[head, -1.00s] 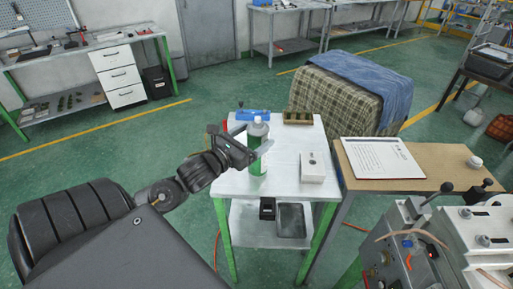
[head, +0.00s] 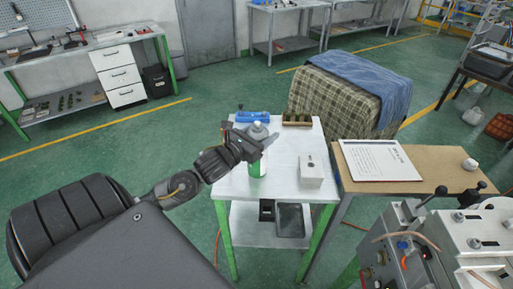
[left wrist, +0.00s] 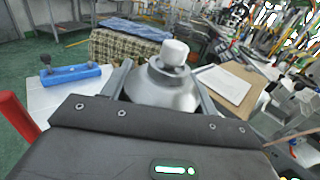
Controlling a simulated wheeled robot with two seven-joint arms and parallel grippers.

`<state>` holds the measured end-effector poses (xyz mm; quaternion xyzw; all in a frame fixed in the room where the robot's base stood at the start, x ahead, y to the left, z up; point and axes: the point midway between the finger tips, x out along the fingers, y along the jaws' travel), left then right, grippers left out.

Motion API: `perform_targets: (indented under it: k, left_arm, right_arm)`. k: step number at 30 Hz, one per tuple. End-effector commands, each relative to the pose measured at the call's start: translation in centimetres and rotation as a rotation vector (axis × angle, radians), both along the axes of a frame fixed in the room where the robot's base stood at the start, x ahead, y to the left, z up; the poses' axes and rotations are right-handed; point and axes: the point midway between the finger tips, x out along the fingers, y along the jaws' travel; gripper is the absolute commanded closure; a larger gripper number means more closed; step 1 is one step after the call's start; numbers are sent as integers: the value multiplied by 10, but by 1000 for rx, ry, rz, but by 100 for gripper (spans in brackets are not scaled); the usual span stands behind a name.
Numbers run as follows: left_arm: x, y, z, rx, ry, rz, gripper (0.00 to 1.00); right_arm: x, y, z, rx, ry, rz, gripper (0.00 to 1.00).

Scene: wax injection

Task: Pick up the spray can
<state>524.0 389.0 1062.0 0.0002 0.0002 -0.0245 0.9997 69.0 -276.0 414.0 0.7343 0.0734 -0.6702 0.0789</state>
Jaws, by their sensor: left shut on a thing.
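The spray can (head: 258,168) is green and silver with a white cap, and stands upright at or just above the white table (head: 287,160). I cannot tell whether its base touches the tabletop. My left gripper (head: 262,140) is shut around the upper part of the can. In the left wrist view the can's silver shoulder and white cap (left wrist: 166,75) sit between the two fingers. The gripper hides part of the can's middle. My right gripper is not in view.
A blue tool (head: 252,117), a brown slotted block (head: 297,120) and a white box (head: 311,172) are on the white table. A brown table with a paper board (head: 382,160) stands to the right. A red object (left wrist: 15,120) shows at left in the wrist view.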

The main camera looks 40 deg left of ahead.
Motion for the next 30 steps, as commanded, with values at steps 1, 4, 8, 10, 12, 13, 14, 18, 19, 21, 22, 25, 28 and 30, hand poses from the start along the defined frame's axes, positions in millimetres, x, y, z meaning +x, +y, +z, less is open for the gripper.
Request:
perform_targets:
  k: [1,4,8,10,12,13,14,18,19,21,22,25,28,30]
  left_arm:
    - [0,0,0,0,0,0,72]
    - [0,0,0,0,0,0,85]
    - [0,0,1,-1,-3,0,91]
    - [0,0,1,0,-3,0,91]
    - [0,0,2,0,-3,0,91]
    - [0,0,2,0,-3,0,91]
    - [0,0,2,0,-3,0,91]
    - [0,0,9,2,-4,-1,91]
    - [0,0,12,3,-6,-2,91]
    - [0,0,21,4,-8,-2,91]
    - [0,0,26,4,-8,-1,91]
    - [-9,9,44,9,-3,0,91]
    - [-22,20,64,13,-1,-1,91]
    - [-32,28,80,13,1,-1,91]
  right_arm:
    - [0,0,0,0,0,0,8]
    - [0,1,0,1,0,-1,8]
    - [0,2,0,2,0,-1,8]
    - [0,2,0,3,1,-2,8]
    - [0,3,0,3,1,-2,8]
    - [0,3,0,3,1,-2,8]
    - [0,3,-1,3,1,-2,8]
    - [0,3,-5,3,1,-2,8]
    - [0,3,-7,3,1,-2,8]
    - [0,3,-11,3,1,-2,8]
    - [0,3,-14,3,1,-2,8]
    - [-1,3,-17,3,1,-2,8]
    - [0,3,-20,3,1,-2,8]
    - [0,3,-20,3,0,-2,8]
